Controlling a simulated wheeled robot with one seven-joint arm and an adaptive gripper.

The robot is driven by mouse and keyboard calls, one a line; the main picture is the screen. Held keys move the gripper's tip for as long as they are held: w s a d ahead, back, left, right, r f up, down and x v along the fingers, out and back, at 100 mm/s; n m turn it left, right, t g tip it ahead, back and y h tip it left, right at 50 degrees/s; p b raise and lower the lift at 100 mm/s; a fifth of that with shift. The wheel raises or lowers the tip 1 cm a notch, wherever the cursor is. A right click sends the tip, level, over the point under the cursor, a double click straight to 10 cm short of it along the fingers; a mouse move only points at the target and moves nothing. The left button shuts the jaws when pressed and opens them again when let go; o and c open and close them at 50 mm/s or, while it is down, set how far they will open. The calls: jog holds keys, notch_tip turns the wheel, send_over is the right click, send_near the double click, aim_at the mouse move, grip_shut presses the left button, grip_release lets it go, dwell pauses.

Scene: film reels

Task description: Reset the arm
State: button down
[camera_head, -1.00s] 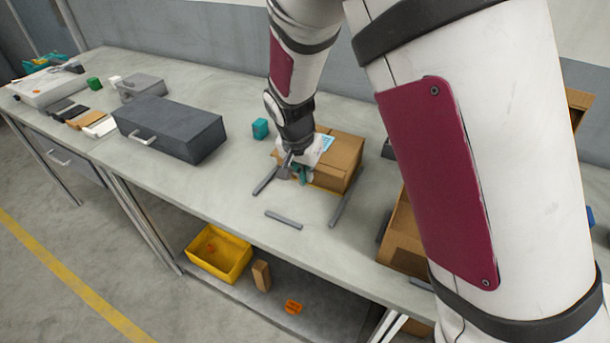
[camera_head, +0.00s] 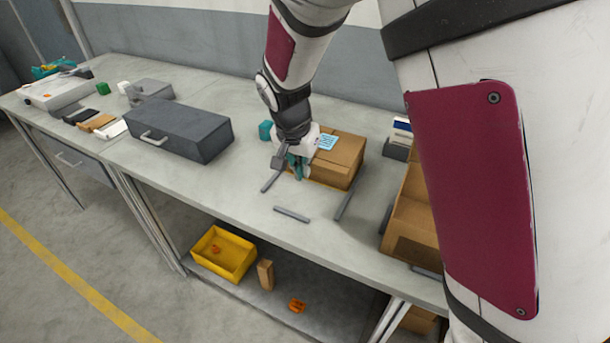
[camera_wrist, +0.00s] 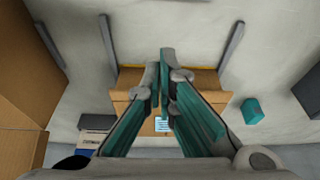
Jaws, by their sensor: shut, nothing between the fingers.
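My gripper (camera_head: 297,170) hangs from my arm over the workbench, just in front of a closed brown cardboard box (camera_head: 340,160) with a pale blue label. In the wrist view my gripper (camera_wrist: 163,62) shows teal fingers brought together, with nothing between them. The cardboard box (camera_wrist: 205,78) lies behind the fingers there and is partly hidden by them. I cannot tell whether the fingers touch the box.
Grey bars (camera_head: 291,214) lie on the bench around the box. A teal block (camera_head: 265,130) stands left of it, and a dark grey case (camera_head: 173,128) farther left. An open cardboard box (camera_head: 412,213) stands right. A yellow bin (camera_head: 223,254) sits on the lower shelf.

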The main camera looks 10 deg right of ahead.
jog(key=s+d+r+n+y, duration=0.1)
jog(key=s+d+r+n, duration=0.1)
jog(key=s+d+r, duration=0.45)
jog(key=s+d+r+n+y, duration=0.1)
jog(key=s+d+r, duration=0.2)
jog(key=s+r, duration=0.55)
jog(key=s+d+r+n+t, duration=0.1)
jog(key=s, duration=0.5)
jog(key=s+d+r+n, duration=0.1)
jog(key=s+d+n, duration=0.1)
jog(key=s, duration=0.5)
jog(key=shift+d+r+t, duration=0.25)
jog(key=shift+r+t, duration=0.1)
jog(key=shift+t, duration=0.05)
